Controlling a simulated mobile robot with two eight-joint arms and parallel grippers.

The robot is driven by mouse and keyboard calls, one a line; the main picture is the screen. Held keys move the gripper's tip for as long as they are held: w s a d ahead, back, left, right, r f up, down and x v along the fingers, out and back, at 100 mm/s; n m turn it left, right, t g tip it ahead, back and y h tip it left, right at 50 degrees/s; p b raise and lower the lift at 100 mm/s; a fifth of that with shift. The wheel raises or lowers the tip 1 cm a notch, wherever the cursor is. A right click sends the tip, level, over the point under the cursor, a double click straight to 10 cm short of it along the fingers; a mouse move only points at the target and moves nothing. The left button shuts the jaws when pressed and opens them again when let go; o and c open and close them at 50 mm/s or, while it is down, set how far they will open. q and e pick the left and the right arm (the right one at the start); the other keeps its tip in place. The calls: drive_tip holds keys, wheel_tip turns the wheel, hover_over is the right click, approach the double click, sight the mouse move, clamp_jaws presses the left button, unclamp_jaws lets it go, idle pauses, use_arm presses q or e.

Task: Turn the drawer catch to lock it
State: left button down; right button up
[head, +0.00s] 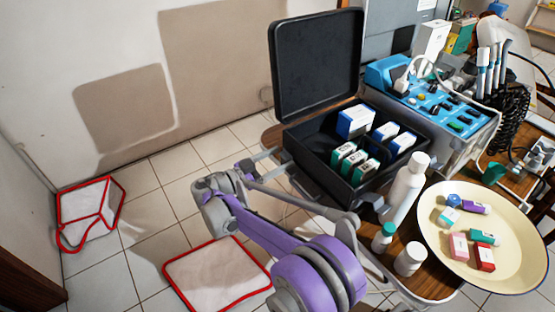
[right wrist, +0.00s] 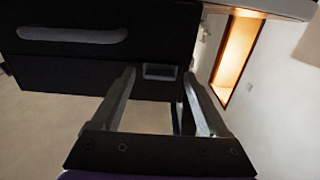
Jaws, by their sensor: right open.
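The black case (head: 318,75) stands on the wooden table with its lid raised. In the right wrist view, the dark drawer front (right wrist: 60,70) fills the upper left and has a long grey recessed handle (right wrist: 72,34). A small grey rectangular piece (right wrist: 160,72), which looks like the catch, is at its lower right. My right gripper (right wrist: 159,76) is open, with the small piece between its fingertips in the picture; I cannot tell if they touch it. In the head view my right gripper (head: 272,162) is beside the case's left side. The catch is hidden there. My left gripper is not in view.
White bottles (head: 404,190) and a cream tray (head: 436,243) with small boxes stand right of my right arm. A blue control unit (head: 435,105) is behind.

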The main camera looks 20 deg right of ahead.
clamp_jaws()
drive_tip(key=shift+n, duration=0.3)
drive_tip(key=n+p, duration=0.3)
drive_tip(key=n, duration=1.4)
drive_tip(key=shift+f, duration=0.1)
drive_tip(key=shift+n, duration=0.3)
idle(0.5)
unclamp_jaws()
